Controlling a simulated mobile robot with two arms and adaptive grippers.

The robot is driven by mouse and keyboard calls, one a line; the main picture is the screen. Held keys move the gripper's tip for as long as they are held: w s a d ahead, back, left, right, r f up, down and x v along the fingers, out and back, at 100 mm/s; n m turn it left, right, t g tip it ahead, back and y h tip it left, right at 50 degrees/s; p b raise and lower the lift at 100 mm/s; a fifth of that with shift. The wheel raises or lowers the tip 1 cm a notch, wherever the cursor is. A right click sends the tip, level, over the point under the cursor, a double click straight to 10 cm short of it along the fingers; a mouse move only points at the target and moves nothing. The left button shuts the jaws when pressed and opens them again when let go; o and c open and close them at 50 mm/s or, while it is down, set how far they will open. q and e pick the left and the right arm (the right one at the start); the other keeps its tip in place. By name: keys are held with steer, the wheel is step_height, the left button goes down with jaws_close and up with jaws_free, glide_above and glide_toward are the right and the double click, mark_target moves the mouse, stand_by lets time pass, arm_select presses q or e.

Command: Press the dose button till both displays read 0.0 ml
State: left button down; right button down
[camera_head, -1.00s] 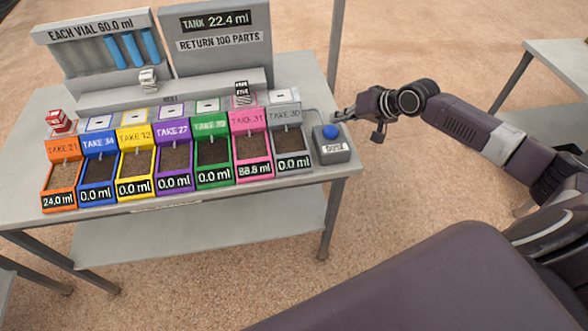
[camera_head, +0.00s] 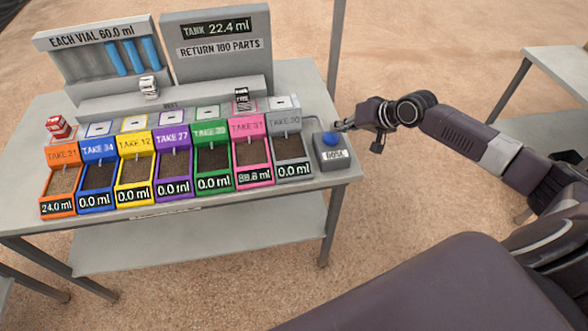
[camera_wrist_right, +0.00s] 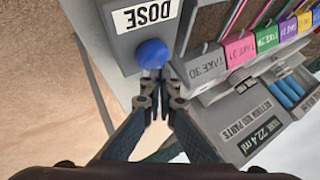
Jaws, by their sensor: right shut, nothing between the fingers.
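The dose box (camera_head: 333,160) with its blue dose button (camera_head: 331,138) stands at the right end of the table. The tank display (camera_head: 229,27) reads 22.4 ml. The orange bin's display (camera_head: 57,208) reads 24.0 ml and the pink bin's display (camera_head: 254,177) reads 88.8 ml. The other bin displays read 0.0 ml. My right gripper (camera_head: 339,127) is shut and empty, its tips close beside the button. In the right wrist view the fingertips (camera_wrist_right: 156,76) overlap the edge of the blue button (camera_wrist_right: 152,53); I cannot tell whether they touch. My left gripper is not in view.
Several coloured bins stand in a row left of the dose box. Behind them is a grey rack with blue vials (camera_head: 133,56). A red cube (camera_head: 58,127), a white cube (camera_head: 148,87) and a dark striped block (camera_head: 241,98) sit nearby. Another table (camera_head: 550,70) is at the right.

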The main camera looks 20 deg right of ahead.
mark_target(336, 137)
steer(key=shift+f, duration=0.1)
stand_by(0.5)
steer(key=shift+f, duration=0.65)
stand_by(0.4)
steer(key=shift+r+p, duration=0.7)
steer(key=shift+p, duration=0.15)
step_height(336, 137, up, 6)
steer(key=p, duration=0.6)
steer(key=shift+r+p, duration=0.1)
steer(key=shift+p, duration=0.2)
